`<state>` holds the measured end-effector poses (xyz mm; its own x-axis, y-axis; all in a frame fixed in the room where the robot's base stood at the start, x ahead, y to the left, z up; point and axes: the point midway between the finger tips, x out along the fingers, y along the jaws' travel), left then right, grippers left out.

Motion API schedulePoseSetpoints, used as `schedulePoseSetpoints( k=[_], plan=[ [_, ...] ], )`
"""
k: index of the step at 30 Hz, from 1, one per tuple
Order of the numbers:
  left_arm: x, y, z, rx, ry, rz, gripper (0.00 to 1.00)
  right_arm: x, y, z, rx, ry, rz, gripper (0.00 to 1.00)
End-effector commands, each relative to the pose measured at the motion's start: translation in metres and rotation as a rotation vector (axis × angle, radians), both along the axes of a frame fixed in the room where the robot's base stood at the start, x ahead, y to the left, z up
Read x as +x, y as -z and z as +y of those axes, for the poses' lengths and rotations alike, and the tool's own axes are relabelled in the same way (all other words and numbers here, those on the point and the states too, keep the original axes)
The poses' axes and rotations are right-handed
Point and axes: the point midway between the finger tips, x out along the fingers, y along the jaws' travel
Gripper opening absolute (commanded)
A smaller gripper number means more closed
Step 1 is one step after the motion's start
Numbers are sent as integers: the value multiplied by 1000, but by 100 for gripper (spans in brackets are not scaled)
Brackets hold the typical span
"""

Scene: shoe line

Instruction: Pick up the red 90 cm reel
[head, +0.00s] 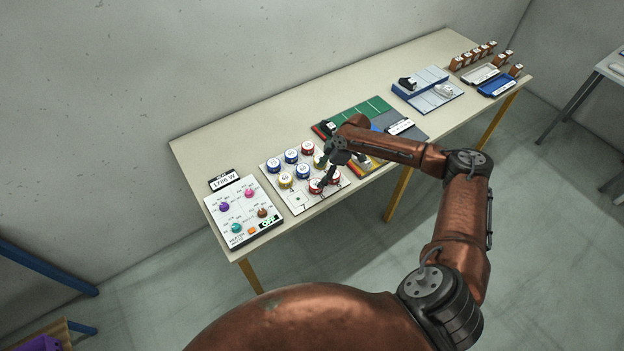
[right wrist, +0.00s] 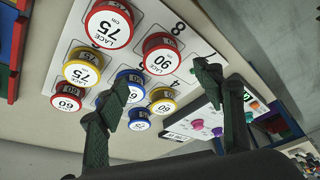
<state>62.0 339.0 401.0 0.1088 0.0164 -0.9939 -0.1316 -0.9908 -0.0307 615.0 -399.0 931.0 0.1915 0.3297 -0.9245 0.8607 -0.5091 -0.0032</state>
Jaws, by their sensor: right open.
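The red 90 cm reel (right wrist: 162,54) stands on a white numbered board (right wrist: 200,42), its label reading "LACE 90". In the head view the red 90 reel (head: 315,187) is at the board's front edge, partly behind my finger. My right gripper (head: 324,172) is open and empty over the board. In the right wrist view its fingertips (right wrist: 161,82) are apart, with the red 90 reel showing just beyond the gap between them. I cannot tell that they touch it. A red 75 reel (right wrist: 109,27) stands beside it. My left gripper is not in view.
Close by stand blue reels (right wrist: 130,82), yellow reels (right wrist: 83,68) and a red 60 reel (right wrist: 67,97). A control panel with knobs (head: 242,212) lies left of the board. The table's back left (head: 215,150) is clear.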

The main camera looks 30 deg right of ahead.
Motion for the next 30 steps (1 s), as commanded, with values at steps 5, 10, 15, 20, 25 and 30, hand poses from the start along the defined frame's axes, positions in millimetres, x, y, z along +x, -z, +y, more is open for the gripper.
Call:
schedulePoseSetpoints(
  k=[5,10,15,20,25,30],
  plan=[
    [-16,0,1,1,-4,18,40,-1,18,1,0,9,3,61],
    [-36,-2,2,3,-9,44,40,0,34,5,1,13,3,61],
    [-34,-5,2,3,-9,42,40,5,57,14,0,13,1,61],
    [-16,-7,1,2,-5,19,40,8,69,18,0,12,0,61],
    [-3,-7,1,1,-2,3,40,8,70,19,0,11,0,61],
    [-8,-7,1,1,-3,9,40,9,70,19,0,9,1,53]
  ],
)
